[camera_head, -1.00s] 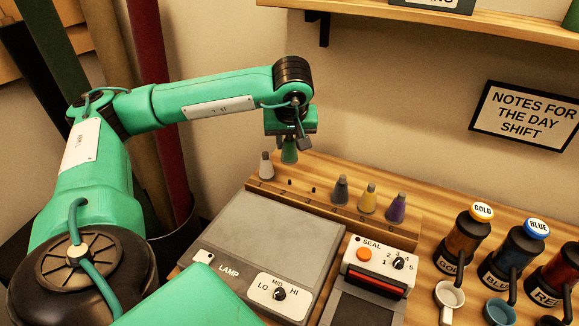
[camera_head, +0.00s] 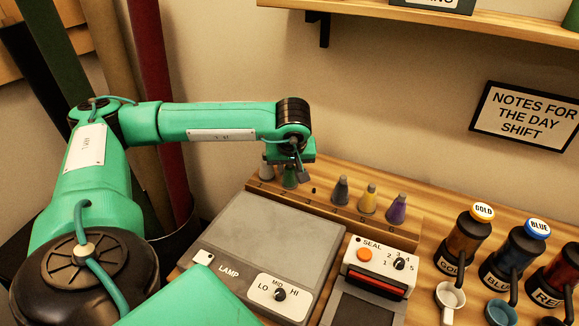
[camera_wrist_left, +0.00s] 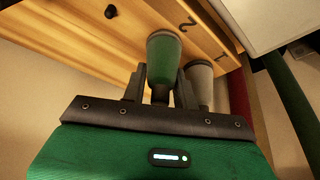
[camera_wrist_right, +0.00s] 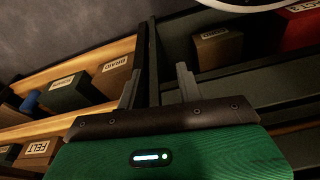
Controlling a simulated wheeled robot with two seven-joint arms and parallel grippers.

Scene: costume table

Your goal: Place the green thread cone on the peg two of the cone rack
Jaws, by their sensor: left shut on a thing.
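The green thread cone (camera_head: 289,180) is between the fingers of my left gripper (camera_head: 290,168), shut on it. It is upright at the second place of the wooden cone rack (camera_head: 352,220), right of a pale grey cone (camera_head: 266,171). In the left wrist view the green cone (camera_wrist_left: 163,62) is beside the number 2 and the pale cone (camera_wrist_left: 201,82) is by the 1. Peg two is hidden under the green cone; I cannot tell if it is fully down. My right gripper (camera_wrist_right: 158,90) is open and empty, seen only in the right wrist view.
Peg three (camera_head: 313,190) is bare. Dark grey (camera_head: 341,190), yellow (camera_head: 367,199) and purple (camera_head: 396,208) cones stand farther right on the rack. A lamp panel (camera_head: 270,240) and a sealer (camera_head: 378,268) are in front. Labelled boxes (camera_wrist_right: 69,93) are below the right gripper.

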